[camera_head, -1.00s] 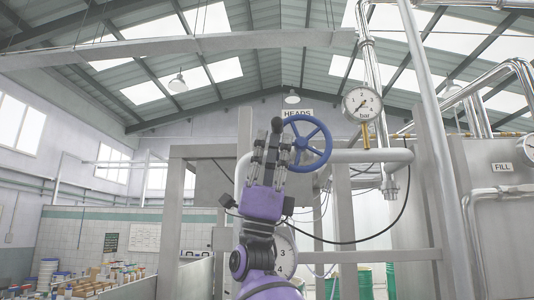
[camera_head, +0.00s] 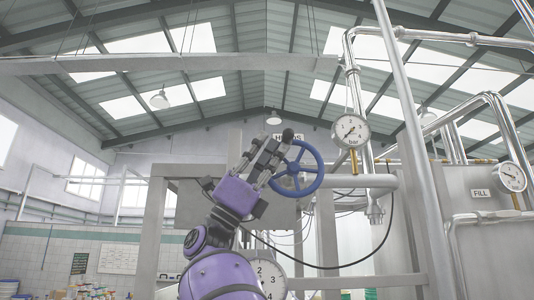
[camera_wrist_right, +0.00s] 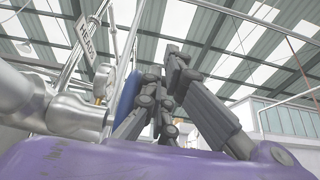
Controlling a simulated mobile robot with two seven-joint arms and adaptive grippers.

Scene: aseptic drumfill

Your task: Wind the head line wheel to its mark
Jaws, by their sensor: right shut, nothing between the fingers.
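The blue head line wheel (camera_head: 297,168) is a spoked handwheel on the pipework, below a HEADS sign (camera_head: 284,138) that my gripper partly covers. My right gripper (camera_head: 280,142) is shut and empty, with its fingertips at the wheel's upper left rim. I cannot tell whether the fingers touch the rim. In the right wrist view the wheel (camera_wrist_right: 128,98) shows edge-on just left of the fingers (camera_wrist_right: 174,62). I cannot make out a mark on the wheel. My left gripper is not in view.
A bar gauge (camera_head: 350,131) stands on a brass stem right of the wheel. A gauge by the FILL sign (camera_head: 480,193) is at far right. A lower dial (camera_head: 268,277) sits behind my arm. A steel pipe (camera_head: 358,181) runs right from the wheel.

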